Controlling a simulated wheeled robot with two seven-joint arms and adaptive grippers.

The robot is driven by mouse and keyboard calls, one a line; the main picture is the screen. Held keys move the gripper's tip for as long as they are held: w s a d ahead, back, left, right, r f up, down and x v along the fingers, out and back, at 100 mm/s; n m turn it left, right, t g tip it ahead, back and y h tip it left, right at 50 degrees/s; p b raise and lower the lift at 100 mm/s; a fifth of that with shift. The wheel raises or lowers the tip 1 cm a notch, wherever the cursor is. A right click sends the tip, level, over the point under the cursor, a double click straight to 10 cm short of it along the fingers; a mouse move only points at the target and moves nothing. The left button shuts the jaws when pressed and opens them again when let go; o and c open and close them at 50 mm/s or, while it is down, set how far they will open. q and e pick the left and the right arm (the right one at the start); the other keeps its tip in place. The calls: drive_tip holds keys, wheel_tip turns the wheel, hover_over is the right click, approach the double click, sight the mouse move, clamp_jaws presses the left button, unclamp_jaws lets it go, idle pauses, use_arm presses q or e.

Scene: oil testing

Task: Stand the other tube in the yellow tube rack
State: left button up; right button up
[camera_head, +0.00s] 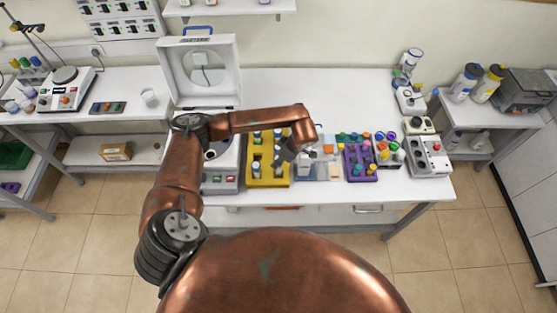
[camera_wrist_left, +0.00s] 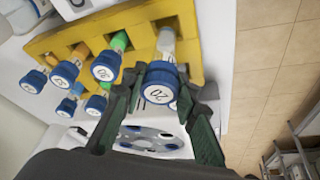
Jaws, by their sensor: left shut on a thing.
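The yellow tube rack (camera_head: 268,183) stands near the front edge of the table in the head view. It fills the top of the left wrist view (camera_wrist_left: 190,22), with several blue-capped tubes (camera_wrist_left: 62,75) standing in it. My left gripper (camera_head: 284,155) is over the rack's right side. In the left wrist view my left gripper (camera_wrist_left: 161,98) is shut on a tube with a blue cap (camera_wrist_left: 160,78) marked 20. The tube's clear body points to the rack's edge column. I cannot tell whether its lower end is inside a hole. My right gripper is not in view.
A purple rack (camera_head: 352,160) with coloured caps stands to the right. A white instrument with an open lid (camera_head: 183,72) stands at the left. A grey block device (camera_head: 428,157) is at the far right. The back middle of the table (camera_head: 300,88) is clear.

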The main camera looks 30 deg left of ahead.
use_arm(q)
drive_tip(key=shift+f+b, duration=0.5)
drive_tip(key=shift+f, duration=0.05)
drive_tip(key=shift+f+b, duration=0.35)
drive_tip(key=shift+f, duration=0.05)
drive_tip(key=shift+f+b, duration=1.2)
drive_tip(key=shift+f, duration=0.2)
idle(1.0)
idle(0.3)
drive_tip(key=o, duration=1.2)
drive_tip(key=shift+o, duration=0.2)
drive_tip(key=shift+r, duration=0.15)
drive_tip(key=v, duration=1.1)
drive_tip(key=shift+d+r, duration=0.25)
drive_tip(key=shift+r, duration=0.05)
